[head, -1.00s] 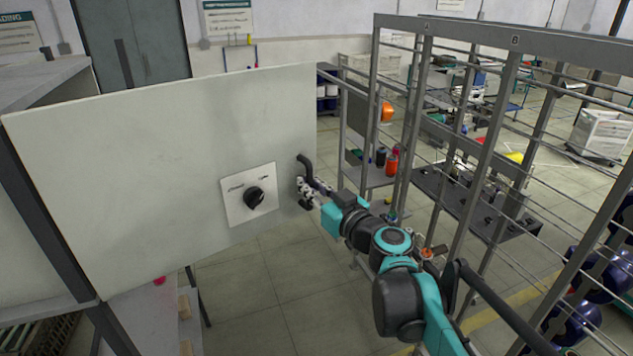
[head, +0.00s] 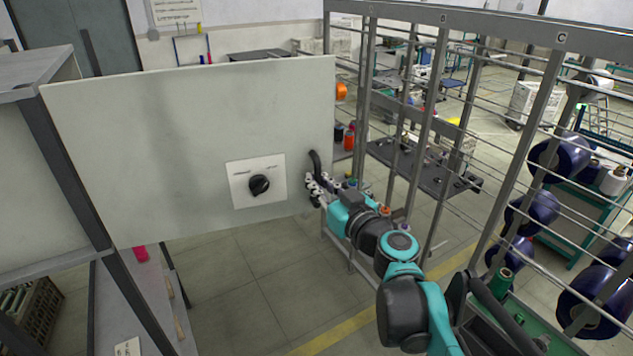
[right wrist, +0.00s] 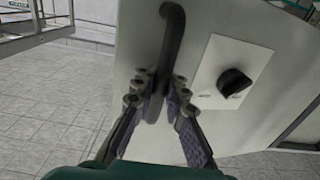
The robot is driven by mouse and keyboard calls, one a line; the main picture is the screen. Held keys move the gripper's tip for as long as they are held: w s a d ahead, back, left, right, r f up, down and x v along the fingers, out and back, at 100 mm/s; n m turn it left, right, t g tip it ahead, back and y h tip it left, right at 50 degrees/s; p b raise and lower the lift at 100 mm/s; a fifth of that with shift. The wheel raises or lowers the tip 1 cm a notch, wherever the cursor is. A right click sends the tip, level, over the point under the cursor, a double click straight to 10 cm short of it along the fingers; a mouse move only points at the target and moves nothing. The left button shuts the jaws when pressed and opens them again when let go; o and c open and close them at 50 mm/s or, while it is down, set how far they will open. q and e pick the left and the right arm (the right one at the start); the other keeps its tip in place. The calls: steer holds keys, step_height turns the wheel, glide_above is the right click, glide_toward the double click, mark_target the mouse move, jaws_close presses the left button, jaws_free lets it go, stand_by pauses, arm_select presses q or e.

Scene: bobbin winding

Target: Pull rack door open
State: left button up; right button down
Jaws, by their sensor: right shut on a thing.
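The rack door (head: 190,130) is a large pale grey panel, standing swung out from the rack frame (head: 68,165) at the left in the head view. Its dark curved handle (head: 315,162) is near the free right edge. My right gripper (head: 315,187) is shut on the handle. In the right wrist view the fingers (right wrist: 157,98) close around the lower part of the handle (right wrist: 172,45), from both sides. A black rotary knob (head: 259,185) on a white plate sits left of the handle. My left gripper is not in view.
A tall metal rack with bars (head: 430,100) stands close on the right of my right arm, with dark blue spools (head: 540,207) beyond it. Lower shelves (head: 135,300) show under the door at left. The tiled floor (head: 240,270) below the door is clear.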

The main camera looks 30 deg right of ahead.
steer(key=c, duration=1.5)
jaws_free()
steer(key=shift+c, duration=0.2)
steer(key=shift+s, duration=0.1)
steer(key=shift+s, duration=0.1)
steer(key=shift+s+d, duration=0.1)
steer(key=shift+s, duration=0.2)
steer(key=s, duration=1.1)
steer(key=shift+d, duration=0.15)
steer(key=shift+f, duration=0.1)
